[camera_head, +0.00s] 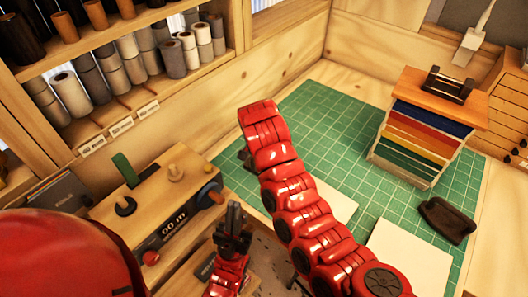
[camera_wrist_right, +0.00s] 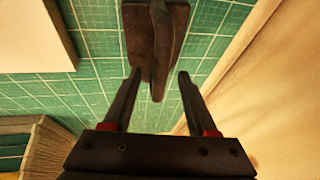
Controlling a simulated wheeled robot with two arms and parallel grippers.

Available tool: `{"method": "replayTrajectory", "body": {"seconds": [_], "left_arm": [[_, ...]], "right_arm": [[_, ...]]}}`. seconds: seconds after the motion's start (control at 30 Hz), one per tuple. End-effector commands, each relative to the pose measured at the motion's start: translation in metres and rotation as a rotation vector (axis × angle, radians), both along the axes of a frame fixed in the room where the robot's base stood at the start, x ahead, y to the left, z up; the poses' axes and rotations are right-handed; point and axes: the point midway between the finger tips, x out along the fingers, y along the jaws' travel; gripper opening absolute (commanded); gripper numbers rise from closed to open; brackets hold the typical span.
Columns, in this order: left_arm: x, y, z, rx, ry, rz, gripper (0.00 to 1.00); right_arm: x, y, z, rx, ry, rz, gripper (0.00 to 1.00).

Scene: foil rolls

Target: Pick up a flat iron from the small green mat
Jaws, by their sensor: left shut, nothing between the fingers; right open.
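In the right wrist view a dark brown flat iron (camera_wrist_right: 157,42) lies on the green mat. My right gripper (camera_wrist_right: 159,75) is open, with the iron's narrow end between its fingertips; I cannot tell whether they touch it. In the head view my red right arm arches over the left part of the green mat (camera_head: 310,110), and its gripper and the iron under it are mostly hidden. Another dark iron-like piece (camera_head: 445,220) lies at the mat's right side. My left gripper (camera_head: 234,210) is shut and empty, pointing up beside the wooden bench block.
A rack of coloured sheets (camera_head: 420,140) with a wooden top stands on the mat's right. White sheets (camera_head: 410,258) lie near the front. A wooden wall (camera_head: 180,120) borders the mat behind my right arm. Rolls (camera_head: 70,95) fill the left shelf. The mat's middle is clear.

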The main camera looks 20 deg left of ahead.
Motion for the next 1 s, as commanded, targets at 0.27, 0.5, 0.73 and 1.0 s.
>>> {"method": "replayTrajectory", "body": {"seconds": [0.27,0.5,0.73,1.0], "left_arm": [[0.0,0.0,0.012,0.0,0.0,0.0,0.0],[0.0,0.0,0.011,0.0,0.0,0.0,0.0],[0.0,0.0,0.011,0.0,0.0,0.0,0.0],[0.0,0.0,0.011,0.0,0.0,0.0,0.0]], "right_arm": [[0.009,0.001,-0.018,0.0,-0.002,0.001,0.58],[0.01,0.001,-0.019,0.0,-0.002,0.0,0.56],[0.01,0.001,-0.019,0.0,-0.002,0.001,0.15],[0.01,0.001,-0.019,0.0,-0.002,0.001,0.0]]}}
